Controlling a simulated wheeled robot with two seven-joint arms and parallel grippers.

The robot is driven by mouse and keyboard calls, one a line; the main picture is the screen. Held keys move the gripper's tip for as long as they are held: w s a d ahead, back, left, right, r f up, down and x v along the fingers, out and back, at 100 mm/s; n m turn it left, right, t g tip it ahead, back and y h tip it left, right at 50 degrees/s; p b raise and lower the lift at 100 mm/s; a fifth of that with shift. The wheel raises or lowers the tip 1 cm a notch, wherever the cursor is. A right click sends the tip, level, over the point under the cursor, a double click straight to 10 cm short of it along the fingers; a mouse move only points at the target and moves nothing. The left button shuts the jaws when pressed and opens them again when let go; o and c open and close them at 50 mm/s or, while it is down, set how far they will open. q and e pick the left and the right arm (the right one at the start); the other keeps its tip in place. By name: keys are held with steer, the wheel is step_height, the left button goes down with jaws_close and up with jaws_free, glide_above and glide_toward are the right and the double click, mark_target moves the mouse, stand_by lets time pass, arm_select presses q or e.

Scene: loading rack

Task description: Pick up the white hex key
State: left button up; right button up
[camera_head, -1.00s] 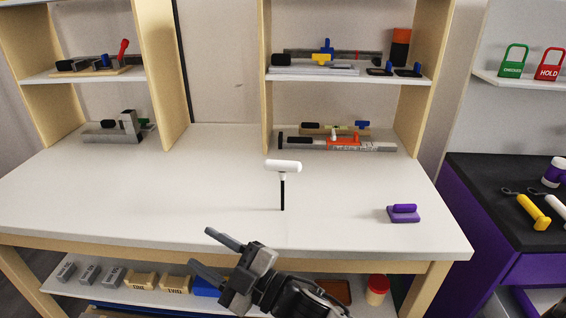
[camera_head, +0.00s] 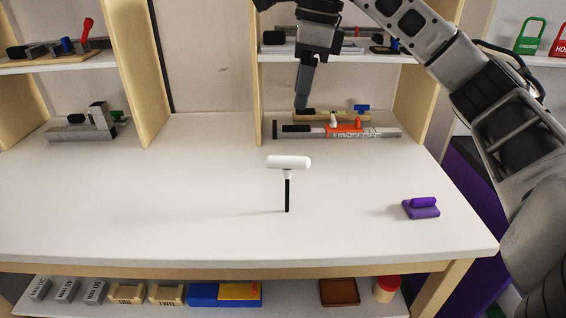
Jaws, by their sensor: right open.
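The white hex key (camera_head: 288,162) stands upright on the white table (camera_head: 130,205), with a white T-shaped handle on top and a thin black shaft below. It is near the middle of the table and nothing touches it. My right gripper (camera_head: 302,105) is raised at the top of the view, fingers pointing down, beyond and above the hex key in the picture. It looks empty and is apart from the key. The gripper overlaps the right shelf unit in the picture. My left gripper is not in view.
A purple block with a handle (camera_head: 421,208) lies on the table at the right. Long tools (camera_head: 340,131) lie at the back under the right shelf, and a grey clamp-like tool (camera_head: 82,122) at the back left. The table around the hex key is clear.

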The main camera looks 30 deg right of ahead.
steer(key=b, duration=0.2)
glide_above(288, 157)
steer(key=f, duration=0.9)
steer(key=shift+s+d+f, duration=0.15)
steer(key=shift+s+d, duration=0.2)
steer(key=shift+s, duration=0.05)
steer(key=shift+w+a+f+p, duration=0.15)
steer(key=shift+f+p, duration=0.05)
steer(key=shift+f, duration=0.8)
steer(key=shift+w+a+f+p, duration=0.1)
steer(key=shift+f+p, duration=0.15)
steer(key=shift+f, duration=0.7)
steer(key=shift+w+a+f+p, duration=0.15)
steer(key=shift+f+p, duration=0.05)
steer(key=shift+f, duration=0.8)
jaws_close()
